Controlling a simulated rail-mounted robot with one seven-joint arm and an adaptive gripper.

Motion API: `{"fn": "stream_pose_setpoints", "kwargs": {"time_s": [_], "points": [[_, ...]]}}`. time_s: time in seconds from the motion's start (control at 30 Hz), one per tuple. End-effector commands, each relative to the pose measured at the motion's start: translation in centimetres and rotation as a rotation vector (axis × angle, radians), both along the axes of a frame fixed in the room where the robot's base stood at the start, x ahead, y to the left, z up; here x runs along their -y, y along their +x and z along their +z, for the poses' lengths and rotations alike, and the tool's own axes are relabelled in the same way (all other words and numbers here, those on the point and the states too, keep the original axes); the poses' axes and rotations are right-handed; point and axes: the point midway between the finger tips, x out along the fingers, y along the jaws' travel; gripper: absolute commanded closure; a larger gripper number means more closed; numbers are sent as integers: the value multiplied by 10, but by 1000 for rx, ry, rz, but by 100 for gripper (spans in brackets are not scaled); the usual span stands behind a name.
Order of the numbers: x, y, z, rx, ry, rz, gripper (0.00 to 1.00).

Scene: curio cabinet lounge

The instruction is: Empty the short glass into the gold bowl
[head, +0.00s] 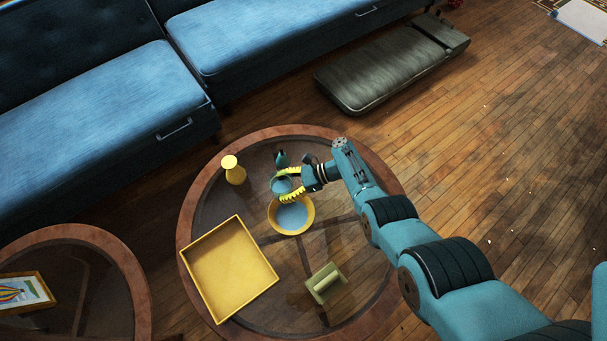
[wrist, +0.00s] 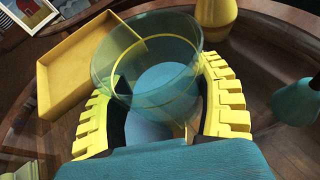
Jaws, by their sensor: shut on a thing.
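My gripper (head: 290,184) has its yellow fingers shut around the short glass (head: 281,186), a see-through teal tumbler. In the wrist view the glass (wrist: 125,62) sits between the two fingers, its wide rim clear of them. A blue round area shows through it; I cannot tell whether this is in the glass or in the bowl behind. The gold bowl (head: 273,217) stands on the round table, with a flat blue surface inside. The glass is held above the bowl's far edge in the head view. Its exact tilt is unclear, and no falling stream shows.
On the glass-topped table (head: 222,193) stand a yellow vase (head: 234,172), a teal vessel (head: 281,159) close beyond the glass, a square yellow tray (head: 228,268) and an olive-green block-like item (head: 325,283). A blue sofa (head: 110,105) lies beyond the table.

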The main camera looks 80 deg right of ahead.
Motion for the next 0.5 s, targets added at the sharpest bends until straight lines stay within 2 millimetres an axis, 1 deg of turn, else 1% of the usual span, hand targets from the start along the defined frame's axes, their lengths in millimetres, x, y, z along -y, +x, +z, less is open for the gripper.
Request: {"fn": "stream_pose_setpoints", "kwargs": {"time_s": [0.03, 0.23, 0.27, 0.37, 0.5], "points": [[8, -8, -5, 1, -1, -7, 72], [17, -19, -3, 1, 2, -10, 72], [21, -25, -7, 1, 0, -15, 72], [32, -41, -10, 3, -4, -24, 72], [37, -49, -7, 3, -1, -28, 72]]}}
